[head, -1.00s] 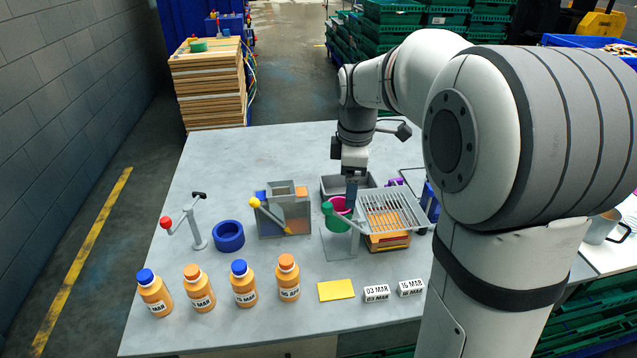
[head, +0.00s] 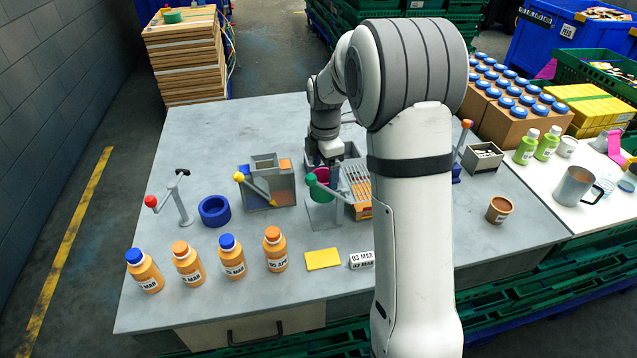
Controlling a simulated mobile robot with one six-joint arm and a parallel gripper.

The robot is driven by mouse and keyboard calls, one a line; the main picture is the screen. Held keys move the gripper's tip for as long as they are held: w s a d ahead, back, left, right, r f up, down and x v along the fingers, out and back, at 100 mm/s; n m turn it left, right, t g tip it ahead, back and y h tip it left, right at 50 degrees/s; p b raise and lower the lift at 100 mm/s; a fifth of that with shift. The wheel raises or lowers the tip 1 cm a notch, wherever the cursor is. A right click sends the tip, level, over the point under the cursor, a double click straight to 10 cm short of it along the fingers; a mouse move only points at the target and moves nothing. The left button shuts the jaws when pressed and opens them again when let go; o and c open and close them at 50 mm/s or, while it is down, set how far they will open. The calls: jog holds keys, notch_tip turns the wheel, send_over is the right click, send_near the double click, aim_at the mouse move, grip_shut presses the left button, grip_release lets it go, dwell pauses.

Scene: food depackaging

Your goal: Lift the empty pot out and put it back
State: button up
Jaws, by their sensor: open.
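A small green cup-like piece with a magenta inside or rim (head: 323,175) sits on a clear-and-grey stand (head: 325,212) near the table's middle; which part of it is the pot, I cannot tell. My gripper (head: 322,160) points down right above and behind it. Its jaws are open, but the fingertips are small and partly hidden, and I cannot tell whether they touch the rim. A separate brown pot (head: 500,209) with brown contents stands at the table's right. My arm hides part of the table between.
Several orange bottles (head: 233,257) stand along the front left, with a yellow sponge-like block (head: 322,259) and a date block (head: 361,260) beside them. A grey bin with a yellow-knobbed lever (head: 266,183) stands left of the stand. A slatted grey rack (head: 357,181) is close on its right.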

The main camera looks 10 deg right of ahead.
jog(key=shift+f, duration=0.1)
jog(key=shift+c, duration=0.2)
jog(key=c, duration=1.3)
jog(key=shift+c, duration=1)
jog(key=shift+r, duration=0.2)
